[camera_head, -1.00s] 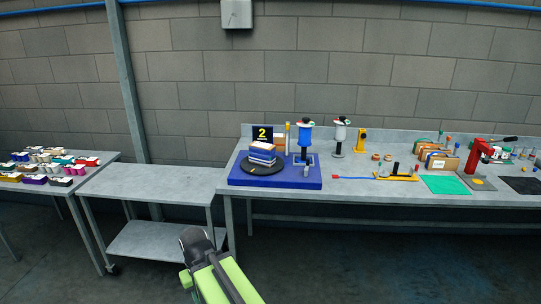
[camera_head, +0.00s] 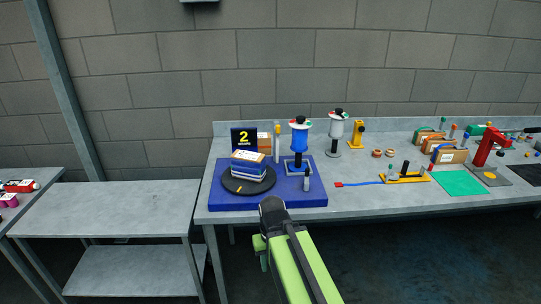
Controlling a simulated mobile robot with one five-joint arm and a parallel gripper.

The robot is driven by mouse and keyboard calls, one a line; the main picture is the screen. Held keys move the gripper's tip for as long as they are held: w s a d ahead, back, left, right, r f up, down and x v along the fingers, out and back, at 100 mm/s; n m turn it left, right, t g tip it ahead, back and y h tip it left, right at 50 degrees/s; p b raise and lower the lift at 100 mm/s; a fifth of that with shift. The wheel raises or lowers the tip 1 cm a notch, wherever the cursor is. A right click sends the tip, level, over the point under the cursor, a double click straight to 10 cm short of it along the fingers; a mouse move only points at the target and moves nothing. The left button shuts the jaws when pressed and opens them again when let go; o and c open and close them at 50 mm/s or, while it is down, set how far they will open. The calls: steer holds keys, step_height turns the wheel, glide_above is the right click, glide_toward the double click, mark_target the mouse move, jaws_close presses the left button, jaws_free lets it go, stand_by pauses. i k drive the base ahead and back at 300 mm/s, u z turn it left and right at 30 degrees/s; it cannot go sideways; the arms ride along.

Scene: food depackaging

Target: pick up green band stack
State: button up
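My arm reaches up from the bottom of the view, and its dark end, my gripper (camera_head: 272,211), is in front of the table's front edge. The fingers cannot be made out, so I cannot tell whether it is open or shut. A stack of pale packs with blue sides (camera_head: 249,164) sits on a black turntable (camera_head: 233,185) on a blue mat, beyond my gripper. Several brown packs with coloured bands stand at the right; one at the back (camera_head: 428,136) seems to have a green band, but it is small and partly hidden.
The grey table (camera_head: 350,207) also bears a blue dispenser (camera_head: 299,144), a white one (camera_head: 337,132), a yellow tool rail (camera_head: 407,178), a green mat (camera_head: 459,183) and a red press (camera_head: 486,147). A bare side table (camera_head: 110,208) stands left. Coloured packs (camera_head: 19,186) lie at the left edge.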

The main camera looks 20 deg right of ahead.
mark_target(245, 165)
steer(key=u, duration=0.1)
steer(key=i, duration=0.9)
steer(key=u, duration=0.9)
steer(key=i, duration=0.6)
steer(key=u, duration=0.4)
